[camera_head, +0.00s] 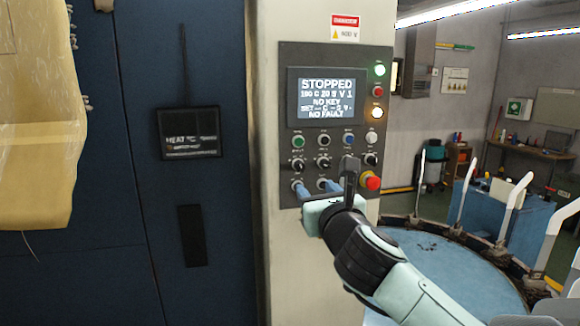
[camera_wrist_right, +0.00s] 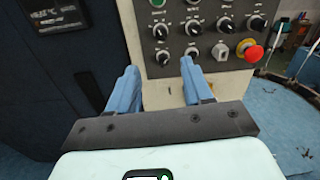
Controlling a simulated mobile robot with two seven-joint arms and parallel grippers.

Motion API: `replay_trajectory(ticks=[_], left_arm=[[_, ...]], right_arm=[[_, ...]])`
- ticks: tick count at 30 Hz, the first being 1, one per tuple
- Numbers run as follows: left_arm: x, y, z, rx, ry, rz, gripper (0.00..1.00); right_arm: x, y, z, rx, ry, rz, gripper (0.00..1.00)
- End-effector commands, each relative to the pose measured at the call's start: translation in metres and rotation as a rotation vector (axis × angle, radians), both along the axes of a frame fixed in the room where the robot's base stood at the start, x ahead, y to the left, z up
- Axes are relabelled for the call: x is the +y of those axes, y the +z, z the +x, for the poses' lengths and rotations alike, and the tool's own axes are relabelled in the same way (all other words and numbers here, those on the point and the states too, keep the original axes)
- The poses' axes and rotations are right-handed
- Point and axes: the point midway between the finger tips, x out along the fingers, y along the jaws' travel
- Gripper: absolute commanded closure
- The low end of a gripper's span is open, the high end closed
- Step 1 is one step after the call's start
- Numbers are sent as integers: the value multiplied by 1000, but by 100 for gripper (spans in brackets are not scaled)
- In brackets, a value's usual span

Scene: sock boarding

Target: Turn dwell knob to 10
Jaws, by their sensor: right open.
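The control panel (camera_head: 285,120) carries rows of small knobs and buttons. Their labels are too small to read, so I cannot tell which is the dwell knob. My right gripper (camera_head: 316,186) is open, with its two blue fingers pointing at the panel's bottom row. In the right wrist view, the fingers (camera_wrist_right: 160,72) stand apart with nothing held between them. I cannot tell whether either finger touches the panel. My left gripper is out of view.
The panel display (camera_head: 326,96) reads STOPPED, NO KEY and NO FAULT. A red emergency button (camera_head: 370,181) sits right of the gripper. A dark blue cabinet (camera_head: 190,80) is at left with a yellow sheet (camera_head: 40,120). A round blue table (camera_head: 450,270) stands at lower right.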

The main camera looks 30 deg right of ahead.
Motion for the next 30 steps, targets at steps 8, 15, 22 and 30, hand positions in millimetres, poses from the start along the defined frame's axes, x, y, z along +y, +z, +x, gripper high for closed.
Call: replay_trajectory(ticks=[8, 15, 22, 30], left_arm=[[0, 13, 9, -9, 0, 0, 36], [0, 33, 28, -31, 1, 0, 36], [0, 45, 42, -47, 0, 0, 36], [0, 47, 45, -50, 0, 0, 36]], right_arm=[[-11, 1, 39, 2, -1, 0, 50], [-25, 2, 88, 0, -2, -1, 50], [-34, 1, 119, 0, -2, -2, 50], [-37, -1, 128, 2, 0, -2, 50]])
